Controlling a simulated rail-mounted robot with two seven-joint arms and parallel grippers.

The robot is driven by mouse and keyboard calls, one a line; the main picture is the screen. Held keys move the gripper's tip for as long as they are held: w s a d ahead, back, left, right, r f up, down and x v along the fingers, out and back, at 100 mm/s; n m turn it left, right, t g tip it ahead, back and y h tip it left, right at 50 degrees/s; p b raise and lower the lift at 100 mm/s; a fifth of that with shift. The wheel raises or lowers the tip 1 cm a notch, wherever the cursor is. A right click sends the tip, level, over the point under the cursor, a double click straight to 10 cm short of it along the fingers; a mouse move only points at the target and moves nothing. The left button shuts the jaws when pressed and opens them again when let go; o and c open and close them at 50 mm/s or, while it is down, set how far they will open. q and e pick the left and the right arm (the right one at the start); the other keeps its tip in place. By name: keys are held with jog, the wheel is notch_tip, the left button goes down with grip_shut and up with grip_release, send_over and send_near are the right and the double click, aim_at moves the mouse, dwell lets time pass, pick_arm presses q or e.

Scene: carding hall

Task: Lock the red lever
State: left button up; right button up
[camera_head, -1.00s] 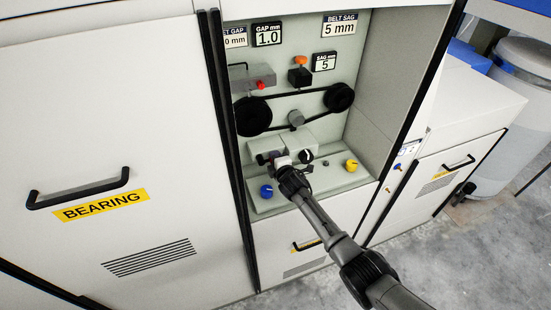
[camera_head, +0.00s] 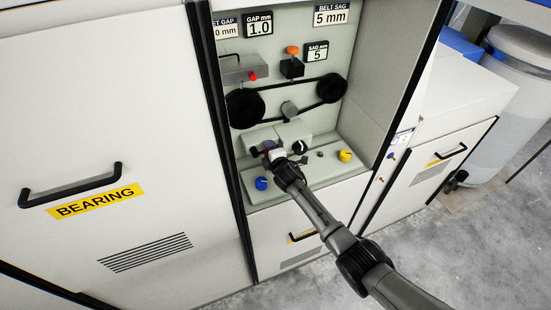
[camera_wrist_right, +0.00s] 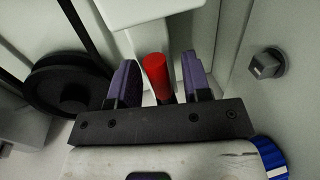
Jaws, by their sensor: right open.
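The red lever (camera_wrist_right: 156,75) is a short red cylinder in the right wrist view, below a pale block (camera_wrist_right: 150,12). It stands between the two purple-grey fingers of my right gripper (camera_wrist_right: 154,82), with a visible gap on both sides. The right gripper is open around it. In the head view, the right gripper (camera_head: 270,150) is at the pale block low inside the open bay, and the lever there is mostly hidden by the gripper. My left gripper is not in view.
A blue knob (camera_head: 261,183) and a yellow knob (camera_head: 345,156) sit on the ledge beside the gripper. Above are black pulleys (camera_head: 245,108) with a belt, a grey block with a small red knob (camera_head: 253,76), and an orange knob (camera_head: 293,50). A BEARING door (camera_head: 120,240) stands left.

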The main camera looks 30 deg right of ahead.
jog(key=shift+s+r, duration=0.1)
jog(key=shift+s, duration=0.3)
jog(key=p+v, duration=0.3)
jog(key=v, duration=0.9)
jog(key=shift+s, duration=0.4)
